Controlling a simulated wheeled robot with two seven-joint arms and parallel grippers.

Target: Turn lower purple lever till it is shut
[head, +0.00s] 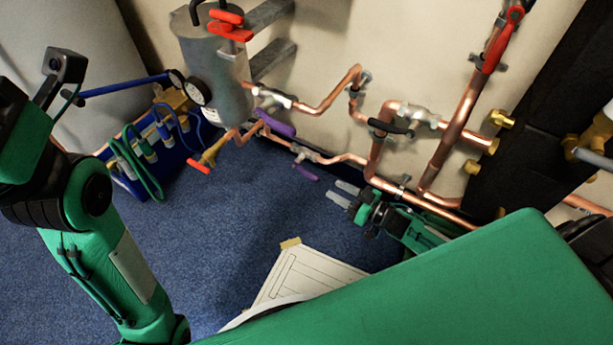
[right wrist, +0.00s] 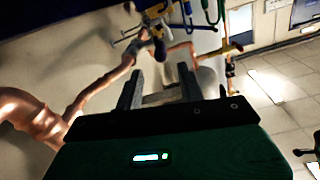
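The lower purple lever (head: 306,174) sits on a small valve on the lower copper pipe, its handle angled down and right, away from the pipe line. An upper purple lever (head: 276,123) is on the pipe above it. My right gripper (head: 340,192) is open, just right of and slightly below the lower lever, apparently apart from it. In the right wrist view the two fingers (right wrist: 160,85) stand apart with no clear object held. The lower lever is hard to make out in that view. My left arm is at the left, its fingers not visible.
A grey tank (head: 215,75) with a gauge and red handles stands behind. A black-handled valve (head: 391,127) and a red-handled pipe (head: 490,55) are to the right. A blue tool rack (head: 150,150) is at left. A paper sheet (head: 305,275) lies on the open blue carpet.

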